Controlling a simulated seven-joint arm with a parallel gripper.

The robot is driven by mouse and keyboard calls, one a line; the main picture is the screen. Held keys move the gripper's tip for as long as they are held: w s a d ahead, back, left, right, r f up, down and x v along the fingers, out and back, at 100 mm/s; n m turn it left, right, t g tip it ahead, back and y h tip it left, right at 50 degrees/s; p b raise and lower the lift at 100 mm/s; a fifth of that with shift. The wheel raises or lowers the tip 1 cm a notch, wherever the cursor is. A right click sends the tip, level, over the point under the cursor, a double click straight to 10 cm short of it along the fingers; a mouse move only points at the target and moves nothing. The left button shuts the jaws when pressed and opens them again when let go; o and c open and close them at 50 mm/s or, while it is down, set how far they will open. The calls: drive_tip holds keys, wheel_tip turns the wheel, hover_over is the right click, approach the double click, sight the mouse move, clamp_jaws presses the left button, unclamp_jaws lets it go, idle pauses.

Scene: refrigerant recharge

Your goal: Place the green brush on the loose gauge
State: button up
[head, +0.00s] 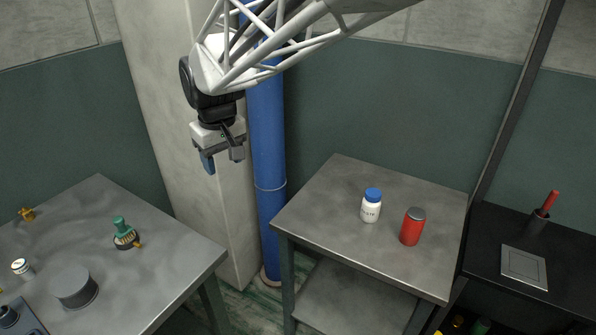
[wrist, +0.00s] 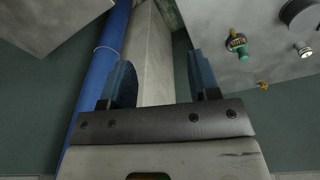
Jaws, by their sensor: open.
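The green brush (head: 122,229) stands on the left grey table, its green handle up and its dark-and-tan base down. It also shows in the wrist view at the upper right (wrist: 238,46). A small pale round piece that looks like the loose gauge (head: 22,267) sits left of it on the same table. That piece is also at the right edge of the wrist view (wrist: 303,50). My gripper (head: 222,158) is open and empty, high in the air right of and above the brush. Its two blue fingers stand apart in the wrist view (wrist: 162,80).
A grey cylinder (head: 75,289) and a brass fitting (head: 26,214) share the left table. The right table (head: 330,205) holds a white bottle with blue cap (head: 370,206) and a red can (head: 412,228). A blue pipe (head: 268,150) rises behind my gripper.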

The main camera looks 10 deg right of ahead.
drive_tip(key=s+d+f+m, duration=0.1)
drive_tip(key=s+d+m, duration=0.2)
drive_tip(key=s+d, duration=0.6)
drive_tip(key=s+d+f+m+t, duration=0.1)
drive_tip(key=s+d+f+m, duration=0.1)
drive_tip(key=s+d, duration=0.8)
drive_tip(key=s, duration=0.5)
drive_tip(key=shift+s+d+m, duration=0.25)
drive_tip(key=shift+s+m, duration=0.1)
drive_tip(key=shift+m, duration=0.05)
